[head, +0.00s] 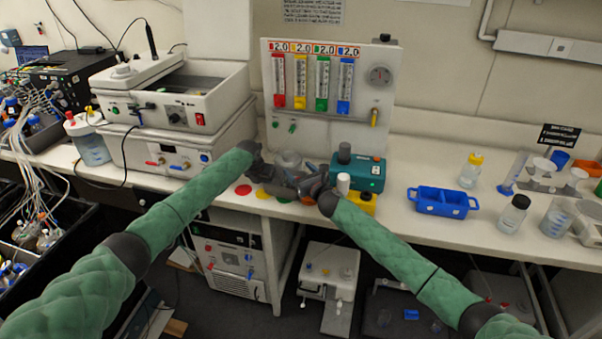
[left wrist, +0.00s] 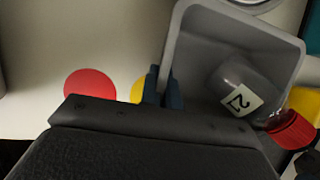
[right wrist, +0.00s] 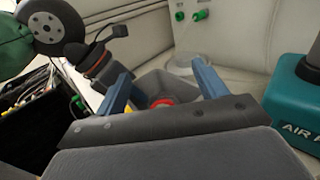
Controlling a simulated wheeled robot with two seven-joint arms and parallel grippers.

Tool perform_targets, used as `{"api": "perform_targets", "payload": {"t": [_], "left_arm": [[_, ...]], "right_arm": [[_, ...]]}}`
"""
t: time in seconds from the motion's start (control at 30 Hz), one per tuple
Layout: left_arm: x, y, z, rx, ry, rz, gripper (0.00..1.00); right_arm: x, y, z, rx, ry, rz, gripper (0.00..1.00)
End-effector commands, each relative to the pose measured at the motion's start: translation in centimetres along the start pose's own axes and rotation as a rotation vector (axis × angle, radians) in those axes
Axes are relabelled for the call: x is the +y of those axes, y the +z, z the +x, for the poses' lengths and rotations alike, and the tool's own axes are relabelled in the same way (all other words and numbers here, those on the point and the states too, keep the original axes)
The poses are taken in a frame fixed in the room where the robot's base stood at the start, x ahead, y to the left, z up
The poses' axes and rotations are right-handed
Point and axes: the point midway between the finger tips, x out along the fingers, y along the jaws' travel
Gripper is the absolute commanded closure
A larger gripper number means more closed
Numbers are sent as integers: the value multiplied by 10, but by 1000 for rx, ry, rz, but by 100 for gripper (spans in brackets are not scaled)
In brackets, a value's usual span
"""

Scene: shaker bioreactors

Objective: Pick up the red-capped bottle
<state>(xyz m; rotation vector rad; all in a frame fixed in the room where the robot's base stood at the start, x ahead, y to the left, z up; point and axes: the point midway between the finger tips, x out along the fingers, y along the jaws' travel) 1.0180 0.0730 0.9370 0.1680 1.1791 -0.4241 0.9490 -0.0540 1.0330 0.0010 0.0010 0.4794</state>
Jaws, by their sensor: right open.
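The red-capped bottle (left wrist: 240,85) leans inside a grey open bin (left wrist: 205,22) in the left wrist view, with a "21" label and its red cap (left wrist: 291,130) over the bin's lower right edge. My left gripper (left wrist: 162,88) has its blue fingers close together on either side of the bin's left wall. My right gripper (right wrist: 163,88) is open, its fingers spread on either side of the red cap (right wrist: 162,102), which shows low between them. In the head view both grippers crowd the bin and mostly hide the bottle.
A teal pump (head: 357,172) stands just right of the bin. A flowmeter panel (head: 327,85) stands behind and a white shaker unit (head: 180,100) to the left. Coloured discs, including a red one (head: 243,190), mark the bench front edge.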

Motion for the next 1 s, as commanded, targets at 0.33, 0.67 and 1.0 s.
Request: {"api": "perform_targets", "payload": {"t": [0.33,0.67,1.0], "left_arm": [[0,0,0,-1,0,0,100],[0,0,0,-1,0,0,100],[0,0,0,-1,0,0,100]], "right_arm": [[0,0,-7,0,0,-1,31],[-13,13,12,45,-118,254,42],[-31,25,40,151,-476,933,42]]}}
